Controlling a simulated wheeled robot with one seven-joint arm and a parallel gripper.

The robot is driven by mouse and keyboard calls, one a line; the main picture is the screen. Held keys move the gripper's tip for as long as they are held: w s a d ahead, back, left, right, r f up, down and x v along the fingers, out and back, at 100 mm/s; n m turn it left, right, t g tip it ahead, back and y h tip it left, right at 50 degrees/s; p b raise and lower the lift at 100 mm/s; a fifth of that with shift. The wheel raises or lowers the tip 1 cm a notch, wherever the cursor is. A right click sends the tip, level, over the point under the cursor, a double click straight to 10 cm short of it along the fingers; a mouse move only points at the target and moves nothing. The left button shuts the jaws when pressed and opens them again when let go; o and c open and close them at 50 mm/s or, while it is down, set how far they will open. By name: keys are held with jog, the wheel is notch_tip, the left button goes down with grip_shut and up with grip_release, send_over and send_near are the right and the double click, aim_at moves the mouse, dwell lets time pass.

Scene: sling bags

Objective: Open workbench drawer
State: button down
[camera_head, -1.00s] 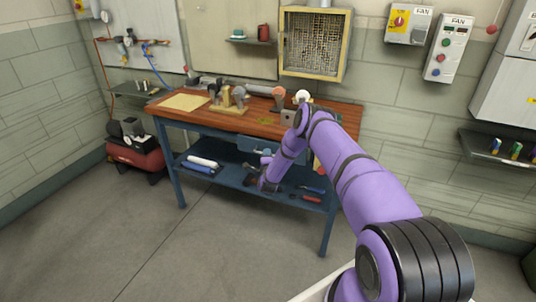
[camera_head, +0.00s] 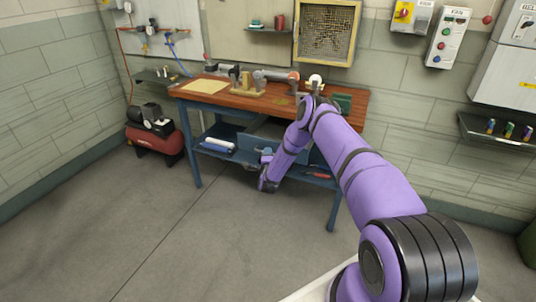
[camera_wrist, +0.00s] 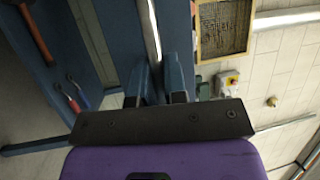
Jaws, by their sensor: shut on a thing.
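The workbench (camera_head: 240,100) has a wooden top and a blue frame. Its blue drawer (camera_head: 262,131) under the top appears to stand partly out, and its right part is hidden behind my arm. In the wrist view a blue panel of it (camera_wrist: 118,30) runs beside a long silver handle bar (camera_wrist: 150,28). My gripper (camera_wrist: 156,82) is shut on this handle, with the bar between its two dark blue fingers. In the head view my gripper (camera_head: 266,158) is small and partly hidden in front of the drawer.
Tools and a vice-like block stand on the bench top. A lower shelf holds a white roll (camera_head: 218,144) and red-handled tools (camera_wrist: 72,100). A red compressor (camera_head: 155,138) stands left of the bench. The grey floor (camera_head: 200,240) in front is clear.

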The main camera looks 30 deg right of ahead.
jog(key=c, duration=1.2)
grip_release()
jog(key=shift+s+a, duration=0.1)
jog(key=v, duration=1)
jog(key=shift+s+f, duration=0.25)
jog(key=shift+s, duration=0.05)
jog(key=shift+a, duration=0.1)
